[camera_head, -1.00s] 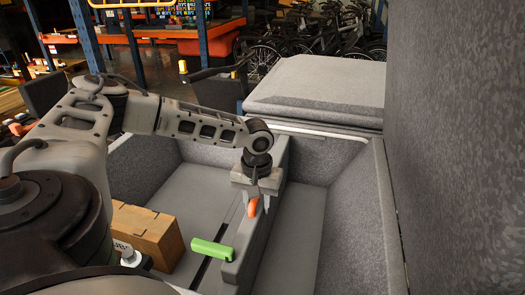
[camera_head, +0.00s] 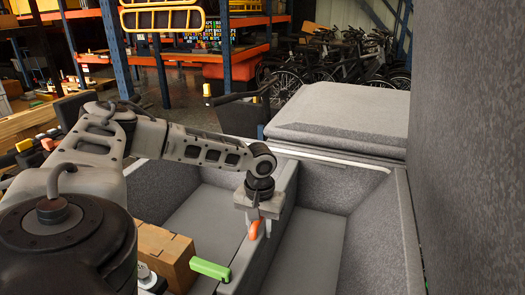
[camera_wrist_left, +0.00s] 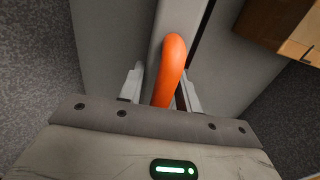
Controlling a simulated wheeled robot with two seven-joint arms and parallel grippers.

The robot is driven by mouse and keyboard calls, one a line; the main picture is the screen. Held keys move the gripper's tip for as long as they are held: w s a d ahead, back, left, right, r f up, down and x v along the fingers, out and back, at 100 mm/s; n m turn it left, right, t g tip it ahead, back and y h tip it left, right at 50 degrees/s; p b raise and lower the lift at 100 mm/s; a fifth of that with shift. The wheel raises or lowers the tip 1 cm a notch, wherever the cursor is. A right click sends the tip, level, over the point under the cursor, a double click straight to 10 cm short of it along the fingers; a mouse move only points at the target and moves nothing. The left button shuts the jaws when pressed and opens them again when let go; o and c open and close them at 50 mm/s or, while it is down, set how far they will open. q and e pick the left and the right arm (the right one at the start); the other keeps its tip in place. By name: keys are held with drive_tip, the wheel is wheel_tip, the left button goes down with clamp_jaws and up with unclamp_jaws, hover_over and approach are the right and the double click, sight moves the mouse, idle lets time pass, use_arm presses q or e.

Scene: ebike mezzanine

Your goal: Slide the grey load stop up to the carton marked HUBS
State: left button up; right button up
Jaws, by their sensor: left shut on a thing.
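The grey load stop (camera_head: 245,267) is a long upright bar across the grey padded cargo box. It carries an orange loop handle (camera_head: 254,229) and a green bar (camera_head: 210,269). My left gripper (camera_head: 256,217) is shut on the orange handle, which stands between its fingers in the left wrist view (camera_wrist_left: 170,65). The brown carton (camera_head: 165,252) stands left of the stop, partly behind my arm. It also shows at the upper right of the wrist view (camera_wrist_left: 285,22), with a partial dark letter. Its full marking is hidden. My right gripper is not in view.
A padded lid (camera_head: 340,118) lies beyond the box, and a tall grey padded wall (camera_head: 465,140) stands at the right. The box floor right of the stop (camera_head: 305,250) is clear. A dark slot (camera_wrist_left: 208,45) runs along the floor near the stop.

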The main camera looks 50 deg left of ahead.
use_arm(q)
drive_tip(key=shift+a, duration=0.1)
drive_tip(key=shift+s+a, duration=0.5)
drive_tip(key=shift+a, duration=0.35)
drive_tip(key=shift+s+a, duration=0.55)
drive_tip(key=shift+a, duration=0.25)
drive_tip(key=shift+s+a, duration=0.5)
drive_tip(key=shift+a, duration=0.35)
drive_tip(key=shift+s+a, duration=0.5)
drive_tip(key=shift+a, duration=0.35)
drive_tip(key=shift+s+a, duration=0.55)
drive_tip(key=shift+a, duration=0.3)
drive_tip(key=shift+s+a, duration=0.5)
drive_tip(key=shift+a, duration=0.35)
drive_tip(key=shift+s+a, duration=0.1)
drive_tip(key=shift+s+a, duration=0.5)
drive_tip(key=shift+a, duration=0.3)
drive_tip(key=shift+s+a, duration=0.45)
drive_tip(key=shift+a, duration=0.3)
drive_tip(key=o, duration=1.1)
drive_tip(key=shift+c, duration=0.2)
